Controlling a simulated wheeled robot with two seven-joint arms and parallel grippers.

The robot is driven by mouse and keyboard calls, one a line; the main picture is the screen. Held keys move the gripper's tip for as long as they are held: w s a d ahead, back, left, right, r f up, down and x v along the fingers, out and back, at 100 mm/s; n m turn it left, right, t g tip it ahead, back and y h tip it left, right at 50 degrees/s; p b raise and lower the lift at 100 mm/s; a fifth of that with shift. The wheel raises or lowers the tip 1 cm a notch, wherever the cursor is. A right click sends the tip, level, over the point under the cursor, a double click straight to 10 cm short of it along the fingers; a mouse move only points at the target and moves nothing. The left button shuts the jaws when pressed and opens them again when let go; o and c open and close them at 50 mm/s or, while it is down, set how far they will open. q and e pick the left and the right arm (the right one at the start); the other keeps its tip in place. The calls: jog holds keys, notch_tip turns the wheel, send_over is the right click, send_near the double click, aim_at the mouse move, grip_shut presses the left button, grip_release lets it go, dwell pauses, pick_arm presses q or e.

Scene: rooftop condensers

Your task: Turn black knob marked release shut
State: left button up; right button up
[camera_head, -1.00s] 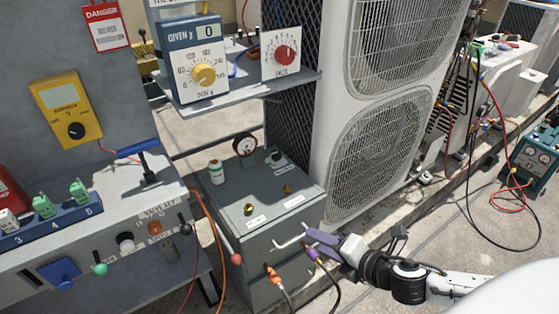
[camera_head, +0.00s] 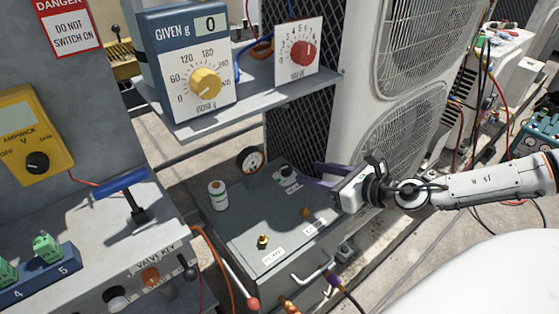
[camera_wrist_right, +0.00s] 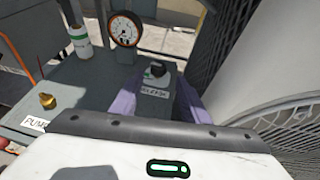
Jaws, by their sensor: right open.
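The black release knob (camera_head: 286,170) stands on the back right of the grey box's top (camera_head: 240,220), beside the pressure gauge. In the right wrist view the knob (camera_wrist_right: 156,70) sits above a label that reads RELEASE. My right gripper (camera_head: 308,177) reaches in from the right, its purple fingers open and pointing at the knob. In the wrist view one finger is on each side of the label, a little short of the knob. I see no contact with the knob. My left gripper is not in view.
A gauge (camera_head: 250,161) and a white bottle (camera_head: 217,194) stand left of the knob. Brass fittings (camera_head: 263,242) rise from the box top. A shelf with a yellow dial box (camera_head: 190,60) and a red valve dial (camera_head: 303,50) hangs above. The condenser (camera_head: 375,130) stands close behind on the right.

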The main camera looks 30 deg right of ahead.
aim_at(287, 168)
jog(key=shift+w, duration=0.2)
jog(key=shift+w+a+f, duration=0.3)
jog(key=shift+w+a, duration=0.05)
jog(key=shift+w, duration=0.35)
jog(key=x, duration=0.6)
jog(key=shift+w, duration=0.1)
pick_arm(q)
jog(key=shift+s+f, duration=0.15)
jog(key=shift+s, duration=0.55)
pick_arm(e)
jog(key=shift+w+f, duration=0.4)
jog(key=shift+w, duration=0.15)
